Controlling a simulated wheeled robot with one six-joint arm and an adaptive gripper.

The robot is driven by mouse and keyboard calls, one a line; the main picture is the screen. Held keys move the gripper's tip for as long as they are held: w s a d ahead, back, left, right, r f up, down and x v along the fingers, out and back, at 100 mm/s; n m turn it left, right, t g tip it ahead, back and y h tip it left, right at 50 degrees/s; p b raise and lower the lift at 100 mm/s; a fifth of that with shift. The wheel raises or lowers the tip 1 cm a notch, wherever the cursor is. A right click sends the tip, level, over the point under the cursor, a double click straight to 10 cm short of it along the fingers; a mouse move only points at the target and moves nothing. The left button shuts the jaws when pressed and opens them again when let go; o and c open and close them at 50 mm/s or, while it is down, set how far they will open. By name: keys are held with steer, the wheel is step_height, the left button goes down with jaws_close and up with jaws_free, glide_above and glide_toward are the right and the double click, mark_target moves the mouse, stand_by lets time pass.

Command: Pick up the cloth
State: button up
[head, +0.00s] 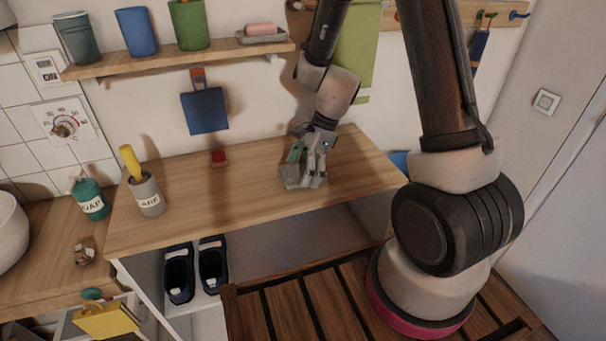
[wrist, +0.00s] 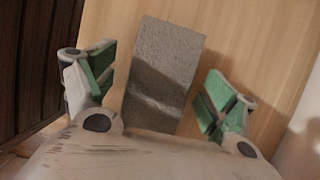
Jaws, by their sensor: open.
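A grey, rough-textured, flat rectangular piece, which looks like the cloth (wrist: 165,60), lies on the wooden tabletop. In the head view its edge (head: 289,180) shows beside my gripper (head: 308,165). In the wrist view it lies between the two green-padded fingers of my gripper (wrist: 160,95), with bare wood visible on both sides of it. The fingers are open and apart from it on both sides. Its near end is hidden behind the gripper's body, and a shadow crosses it. I cannot tell the exact height of the fingertips above the table.
On the wooden table (head: 215,205), a grey cup (head: 149,196) with a yellow handle stands at the left. A shelf (head: 180,62) hangs above with cups. A green towel (head: 358,50) hangs behind my arm. The table's middle is clear.

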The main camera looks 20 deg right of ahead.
mark_target(303, 169)
steer(key=c, duration=1.1)
step_height(303, 169, up, 10)
steer(key=shift+r, duration=0.1)
steer(key=o, duration=0.4)
steer(key=shift+c, duration=0.2)
